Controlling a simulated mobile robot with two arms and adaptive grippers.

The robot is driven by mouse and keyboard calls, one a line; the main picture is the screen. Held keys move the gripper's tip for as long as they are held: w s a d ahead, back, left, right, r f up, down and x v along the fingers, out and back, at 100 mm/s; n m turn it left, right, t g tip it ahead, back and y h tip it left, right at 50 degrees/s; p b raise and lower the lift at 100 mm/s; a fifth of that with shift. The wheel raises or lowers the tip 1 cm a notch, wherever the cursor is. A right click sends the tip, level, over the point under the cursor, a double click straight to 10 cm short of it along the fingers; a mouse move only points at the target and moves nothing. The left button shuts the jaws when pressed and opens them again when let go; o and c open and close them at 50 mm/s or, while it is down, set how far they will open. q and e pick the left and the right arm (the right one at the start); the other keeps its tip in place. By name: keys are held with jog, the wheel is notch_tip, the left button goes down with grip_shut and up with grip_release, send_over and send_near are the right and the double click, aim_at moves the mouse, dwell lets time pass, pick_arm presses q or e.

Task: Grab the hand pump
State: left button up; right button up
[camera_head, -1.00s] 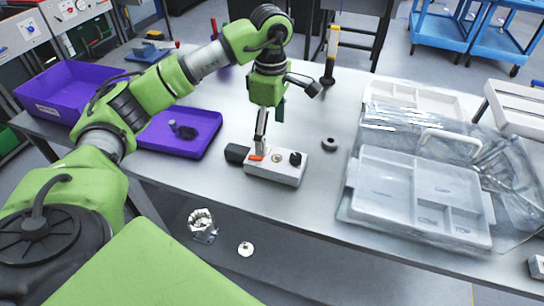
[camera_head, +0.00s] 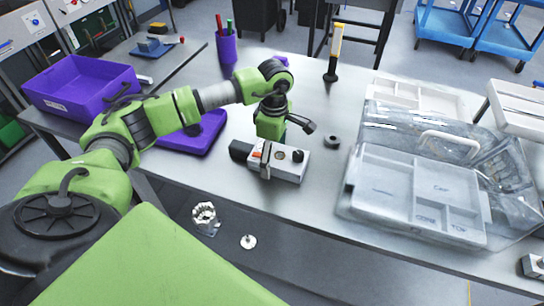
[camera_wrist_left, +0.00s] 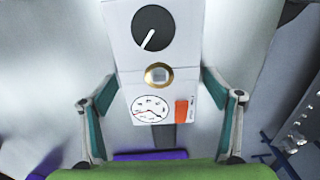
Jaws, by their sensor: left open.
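The hand pump (camera_head: 287,161) is a white box with a black end, a round dark knob, a brass fitting and an orange patch. It lies on the grey table in the head view. In the left wrist view the hand pump (camera_wrist_left: 153,88) also shows a pressure gauge. My left gripper (camera_head: 268,158) is over the pump's left part, pointing down. Its two fingers stand apart, one on each side of the pump, with visible gaps in the wrist view (camera_wrist_left: 158,80). My right gripper is not in view.
A clear plastic case (camera_head: 415,195) with compartments takes up the right of the table. A dark ring (camera_head: 332,141) lies between it and the pump. A purple tray (camera_head: 205,136) and a purple bin (camera_head: 85,85) are left. An upright yellow-and-black tool (camera_head: 334,52) stands behind.

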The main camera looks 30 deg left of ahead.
pick_arm(q)
jog(key=shift+c, duration=0.4)
jog(key=c, duration=1.4)
jog(key=shift+c, duration=0.2)
jog(key=shift+r, duration=0.1)
